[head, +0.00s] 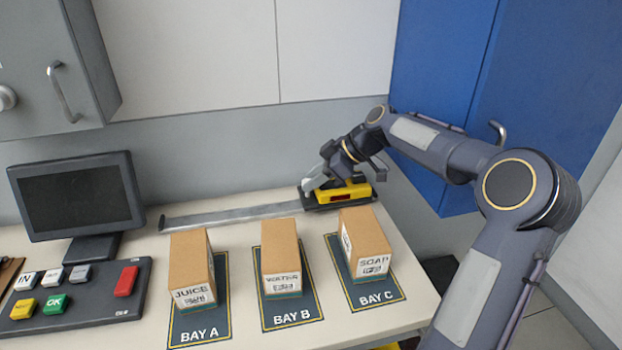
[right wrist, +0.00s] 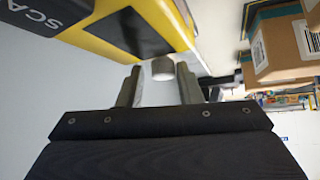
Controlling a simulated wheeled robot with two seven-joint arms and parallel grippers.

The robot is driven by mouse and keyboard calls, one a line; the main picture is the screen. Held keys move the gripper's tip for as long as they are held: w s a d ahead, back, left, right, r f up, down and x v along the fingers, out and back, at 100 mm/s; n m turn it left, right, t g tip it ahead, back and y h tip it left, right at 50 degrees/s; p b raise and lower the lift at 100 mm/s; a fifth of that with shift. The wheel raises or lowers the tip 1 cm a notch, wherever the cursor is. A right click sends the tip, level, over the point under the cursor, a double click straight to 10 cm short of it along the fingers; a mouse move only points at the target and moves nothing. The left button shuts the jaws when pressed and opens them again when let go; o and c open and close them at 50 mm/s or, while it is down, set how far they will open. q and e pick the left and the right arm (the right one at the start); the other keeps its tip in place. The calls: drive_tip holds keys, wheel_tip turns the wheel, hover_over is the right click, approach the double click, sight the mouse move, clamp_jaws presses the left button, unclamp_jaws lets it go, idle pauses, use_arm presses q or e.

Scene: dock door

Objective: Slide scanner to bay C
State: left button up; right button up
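The yellow and black scanner (head: 352,191) sits at the right end of a grey rail (head: 235,215), behind the Bay C mat (head: 378,298). Its yellow and black body (right wrist: 130,30) fills the upper left of the right wrist view. My right gripper (head: 325,182) is at the scanner. In the right wrist view my right gripper (right wrist: 160,88) has a finger on each side of a pale grey handle with a round knob (right wrist: 162,68), and looks shut on it. A soap box (head: 362,245) stands on the Bay C mat. My left gripper is not in view.
A juice box (head: 191,270) stands on Bay A and another box (head: 281,260) on Bay B. A monitor (head: 78,195) and a button panel (head: 75,295) are at the left. The rail left of the scanner is clear. A blue cabinet (head: 440,90) stands behind my right arm.

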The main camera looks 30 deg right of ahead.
drive_tip(key=shift+o, duration=1.2)
wheel_tip(320, 180, up, 3)
drive_tip(key=shift+f+b, duration=0.2)
drive_tip(key=shift+b, duration=0.1)
drive_tip(key=s+a+r+b, duration=0.3)
drive_tip(key=s+a+r, duration=0.4)
drive_tip(key=s+r, duration=0.3)
drive_tip(key=shift+s+a+r, duration=0.2)
drive_tip(key=shift+s, duration=0.85)
